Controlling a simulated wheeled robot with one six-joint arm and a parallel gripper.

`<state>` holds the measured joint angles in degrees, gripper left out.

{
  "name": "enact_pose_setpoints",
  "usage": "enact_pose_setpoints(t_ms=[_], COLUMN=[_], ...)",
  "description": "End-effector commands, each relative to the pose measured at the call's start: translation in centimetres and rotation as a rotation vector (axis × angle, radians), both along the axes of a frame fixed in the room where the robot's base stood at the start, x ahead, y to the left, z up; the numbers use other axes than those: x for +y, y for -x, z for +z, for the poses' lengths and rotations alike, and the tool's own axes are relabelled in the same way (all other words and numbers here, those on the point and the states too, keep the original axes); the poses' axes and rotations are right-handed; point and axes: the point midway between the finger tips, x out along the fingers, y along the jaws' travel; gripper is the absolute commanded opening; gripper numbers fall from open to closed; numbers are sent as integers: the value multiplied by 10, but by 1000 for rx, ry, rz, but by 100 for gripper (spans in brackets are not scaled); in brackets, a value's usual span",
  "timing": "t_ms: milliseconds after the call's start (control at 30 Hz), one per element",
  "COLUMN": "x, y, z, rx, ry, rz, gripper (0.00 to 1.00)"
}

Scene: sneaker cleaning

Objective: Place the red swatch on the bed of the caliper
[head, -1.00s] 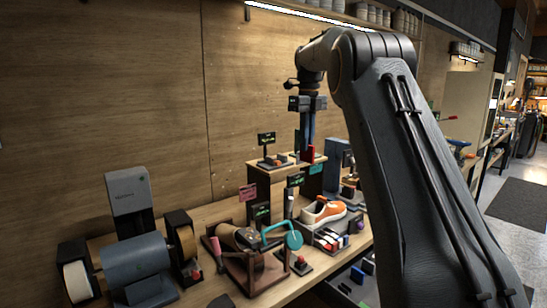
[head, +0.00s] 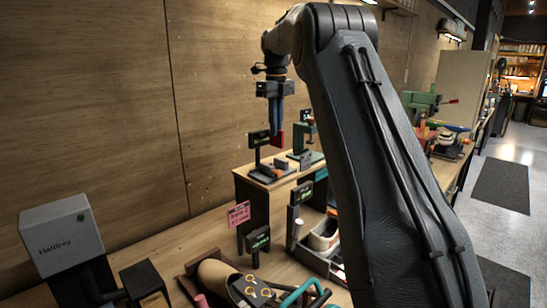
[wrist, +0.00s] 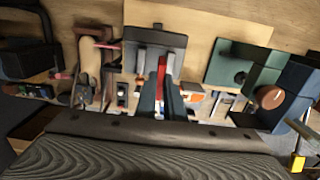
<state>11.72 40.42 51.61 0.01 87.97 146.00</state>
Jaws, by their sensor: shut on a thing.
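The red swatch (head: 277,141) is pinched between the dark blue fingers of my gripper (head: 276,125). It hangs upright, in front of the wall above the raised wooden stand. In the wrist view the swatch (wrist: 161,72) is a narrow red strip between the gripper's fingertips (wrist: 160,85). Two small devices stand on the raised stand: one with a dark post and green-lit display (head: 259,138) at left, one with a grey-green upright frame (head: 306,130) at right. I cannot tell for sure which is the caliper. The swatch appears apart from both.
The raised stand (head: 252,187) has a dark front. Below it are a shoe (head: 324,235) on a rack, a pink tag (head: 239,214) and another display (head: 258,240). A grey machine (head: 62,238) stands at the left. My arm hides part of the bench.

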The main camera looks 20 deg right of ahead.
Motion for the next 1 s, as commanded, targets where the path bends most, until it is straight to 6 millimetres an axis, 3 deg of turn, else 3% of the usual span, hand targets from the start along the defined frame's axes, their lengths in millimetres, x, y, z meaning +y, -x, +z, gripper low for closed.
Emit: enact_pose_setpoints(t_ms=[200,600,1000], x=[-2,0,0], y=[2,1,1], z=[-35,-78,-85], rx=[4,1,0], ry=[-1,-1,0], rz=[-3,0,0], gripper=[0,0,0])
